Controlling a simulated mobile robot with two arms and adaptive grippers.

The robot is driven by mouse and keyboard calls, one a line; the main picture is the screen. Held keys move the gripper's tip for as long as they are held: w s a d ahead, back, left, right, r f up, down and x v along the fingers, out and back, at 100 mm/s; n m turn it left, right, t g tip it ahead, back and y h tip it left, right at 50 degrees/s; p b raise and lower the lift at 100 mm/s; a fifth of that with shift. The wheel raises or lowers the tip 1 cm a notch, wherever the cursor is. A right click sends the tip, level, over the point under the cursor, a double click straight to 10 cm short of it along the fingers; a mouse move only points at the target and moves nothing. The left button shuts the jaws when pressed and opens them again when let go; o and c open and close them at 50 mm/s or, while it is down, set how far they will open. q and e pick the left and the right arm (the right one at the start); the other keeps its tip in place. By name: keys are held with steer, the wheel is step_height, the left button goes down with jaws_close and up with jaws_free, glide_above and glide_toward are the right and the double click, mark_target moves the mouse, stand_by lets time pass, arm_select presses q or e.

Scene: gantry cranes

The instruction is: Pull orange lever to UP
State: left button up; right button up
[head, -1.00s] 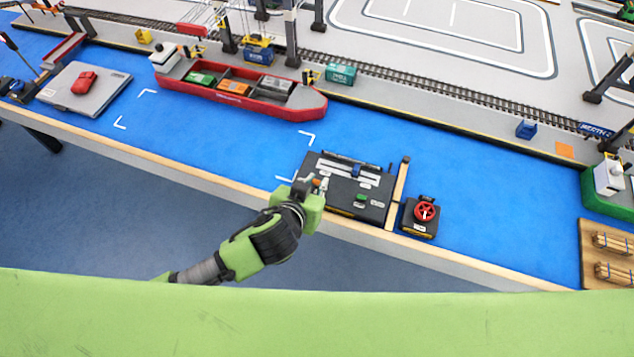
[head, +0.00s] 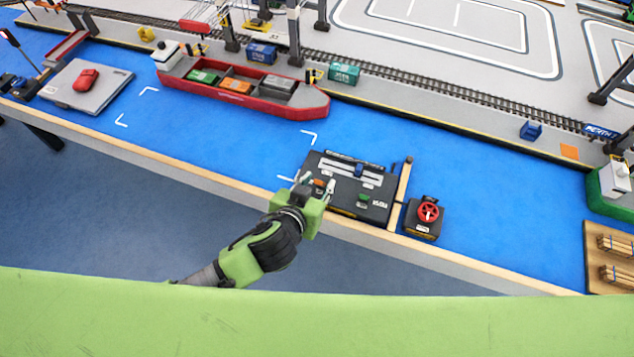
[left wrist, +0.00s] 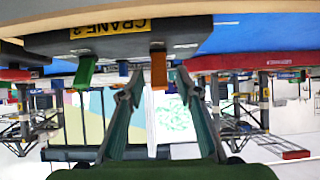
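The black control box (head: 345,172) stands at the table's front edge; its yellow label reads CRANE 2 in the left wrist view (left wrist: 110,28). The orange lever (head: 318,183) is near the box's left front corner; it also shows in the left wrist view (left wrist: 158,68). My left gripper (head: 317,183) is open, its fingers on either side of the orange lever. In the left wrist view a gap shows between the lever and each fingertip. A green lever (head: 362,197) sits to the right on the same box. My right gripper is not in view.
A box with a red wheel (head: 428,211) stands to the right, past a wooden strip (head: 399,190). A red ship (head: 240,94) lies behind on the blue surface. The blue area (head: 480,190) right of the boxes is mostly clear.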

arm_select(q)
steer(key=v, duration=1.2)
stand_by(2.0)
steer(key=s+a+f+g+y, duration=0.15)
steer(key=a+f, duration=0.25)
steer(key=f, duration=0.7)
steer(key=a+f+g+y, duration=0.15)
steer(key=a+f, duration=0.25)
steer(key=f, duration=0.7)
steer(key=s+a+f+g, duration=0.15)
steer(key=a+f, duration=0.25)
steer(key=f, duration=0.7)
steer(key=s+a+f+g, duration=0.2)
steer(key=s+f, duration=0.6)
steer(key=s, duration=0.4)
steer(key=s+a+f+n+g, duration=0.1)
steer(key=s+a+f+g, duration=0.2)
steer(key=s+f, duration=0.6)
steer(key=s+a, duration=0.1)
steer(key=s, duration=0.3)
steer(key=shift+s+a+y, duration=0.15)
steer(key=shift+s+y, duration=0.15)
